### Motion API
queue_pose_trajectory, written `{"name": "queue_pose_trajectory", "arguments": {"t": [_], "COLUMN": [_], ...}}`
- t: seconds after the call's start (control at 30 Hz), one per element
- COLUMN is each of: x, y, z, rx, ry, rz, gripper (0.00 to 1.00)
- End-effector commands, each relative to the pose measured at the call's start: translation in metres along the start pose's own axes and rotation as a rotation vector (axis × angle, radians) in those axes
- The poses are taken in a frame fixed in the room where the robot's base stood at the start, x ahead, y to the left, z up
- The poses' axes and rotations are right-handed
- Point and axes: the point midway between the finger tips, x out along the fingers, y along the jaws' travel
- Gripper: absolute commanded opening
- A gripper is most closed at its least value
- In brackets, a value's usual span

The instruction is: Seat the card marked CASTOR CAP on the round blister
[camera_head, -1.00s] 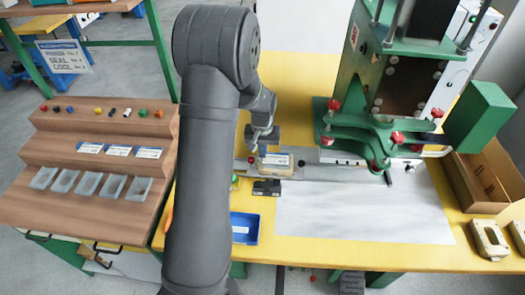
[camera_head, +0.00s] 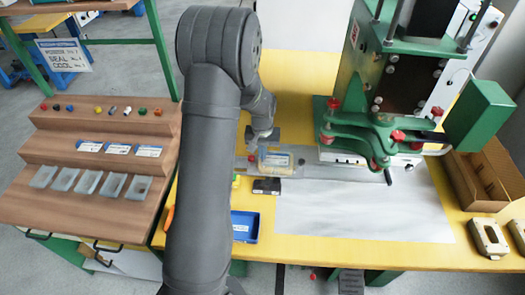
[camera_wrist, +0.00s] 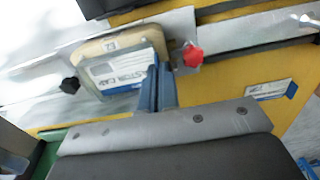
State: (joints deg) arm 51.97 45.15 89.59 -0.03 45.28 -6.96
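The card marked CASTOR CAP (camera_wrist: 122,72) is white with a blue edge. In the wrist view it lies over the tan nest (camera_wrist: 92,50), left of my fingers. My gripper (camera_wrist: 158,88) has its two blue-grey fingers close together at the card's right edge. Whether they pinch the card is unclear. In the head view the card (camera_head: 276,159) shows pale over the nest, beside my gripper (camera_head: 262,148). The blister is not clearly visible under the card, so I cannot tell whether the card lies flat on it.
A red knob (camera_wrist: 192,55) and a black knob (camera_wrist: 70,85) flank the nest. The green press (camera_head: 385,125) stands to the right. A blue tray (camera_head: 244,226) and a black block (camera_head: 266,186) lie nearer. More cards (camera_head: 118,149) rest on the stepped rack.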

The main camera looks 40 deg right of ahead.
Motion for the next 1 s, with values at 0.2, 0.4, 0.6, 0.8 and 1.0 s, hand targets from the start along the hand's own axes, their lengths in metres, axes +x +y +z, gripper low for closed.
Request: {"name": "queue_pose_trajectory", "arguments": {"t": [0.2,0.4,0.6,0.8,1.0], "x": [0.0003,0.0002,0.0002,0.0001,-0.0014], "y": [0.0,0.0,0.0,0.0,0.0], "z": [0.0,0.0,-0.0001,-0.0001,-0.0002], "rx": [0.0,0.0,0.0,0.0,0.0], "ry": [0.0,0.0,0.0,0.0,0.001], "rz": [0.0,0.0,0.0,0.0,0.0], "gripper": [0.0,0.27,0.23,0.07,0.07]}}
